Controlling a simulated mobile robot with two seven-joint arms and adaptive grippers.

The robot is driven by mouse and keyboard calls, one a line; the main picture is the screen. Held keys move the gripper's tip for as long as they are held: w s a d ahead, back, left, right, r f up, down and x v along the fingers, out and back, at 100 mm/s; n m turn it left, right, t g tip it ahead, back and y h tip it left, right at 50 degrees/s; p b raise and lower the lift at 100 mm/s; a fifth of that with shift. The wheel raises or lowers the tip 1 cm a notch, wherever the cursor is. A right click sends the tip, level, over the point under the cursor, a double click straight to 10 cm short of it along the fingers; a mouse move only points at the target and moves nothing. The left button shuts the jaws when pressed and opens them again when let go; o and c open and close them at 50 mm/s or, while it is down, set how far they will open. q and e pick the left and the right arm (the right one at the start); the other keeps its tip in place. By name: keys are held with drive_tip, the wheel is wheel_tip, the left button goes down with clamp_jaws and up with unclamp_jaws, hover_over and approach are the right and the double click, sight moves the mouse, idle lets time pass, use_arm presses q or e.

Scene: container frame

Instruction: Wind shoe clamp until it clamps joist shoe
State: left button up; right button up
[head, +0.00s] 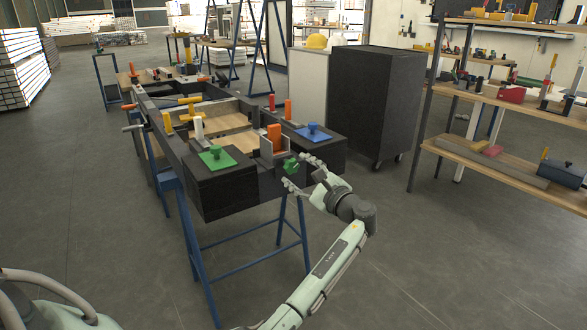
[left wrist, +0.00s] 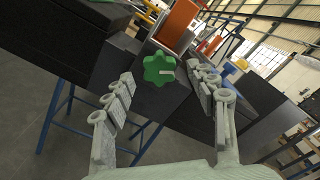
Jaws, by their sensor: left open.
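The shoe clamp's green star-shaped knob (head: 290,166) is on the front end of the dark frame. In the left wrist view the knob (left wrist: 158,69) shows a pale mark on its face. A grey metal bracket (head: 266,148), which looks like the joist shoe, stands just behind it around an orange block (head: 274,138). Whether it is clamped cannot be told. My left gripper (head: 301,174) is open, with its fingers on either side of the knob. Contact cannot be made out. My right gripper is not in view.
A green plate with a knob (head: 216,158) and a blue plate with a knob (head: 313,132) lie on the dark blocks beside the shoe. Blue trestle legs (head: 190,235) stand below. A black cabinet (head: 375,105) and shelving (head: 500,150) are to the right. The floor between is clear.

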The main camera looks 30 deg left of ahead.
use_arm(q)
drive_tip(key=v, duration=0.9)
drive_tip(key=shift+d, duration=0.1)
